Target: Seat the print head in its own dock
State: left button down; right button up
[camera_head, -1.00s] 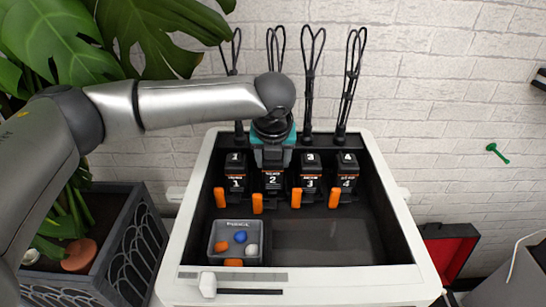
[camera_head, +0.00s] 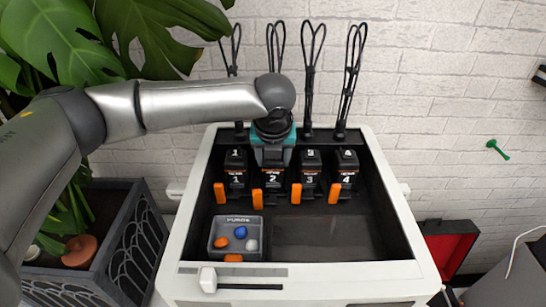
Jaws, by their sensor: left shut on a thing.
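Several black print heads with orange levers stand in a row along the back of the white-framed printer (camera_head: 399,270). They carry the numbers 1 (camera_head: 236,178), 2 (camera_head: 271,179), 3 (camera_head: 310,178) and 4 (camera_head: 346,180). My left gripper (camera_head: 272,158) reaches down from above and is shut on print head 2, in line with the row at the place of dock 2. The gripper hides the top of this head and its dock label. I cannot tell how deep the head sits. My right gripper is not in view.
A grey purge bin (camera_head: 236,254) with orange, blue and white lumps stands at the front left inside the printer. The dark bed (camera_head: 320,238) beside it is clear. Black cable loops (camera_head: 313,75) rise behind the heads. A planter (camera_head: 120,245) stands left, an open red case (camera_head: 447,250) right.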

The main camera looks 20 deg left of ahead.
pick_arm(q)
jog(key=shift+c, duration=0.6)
grip_release()
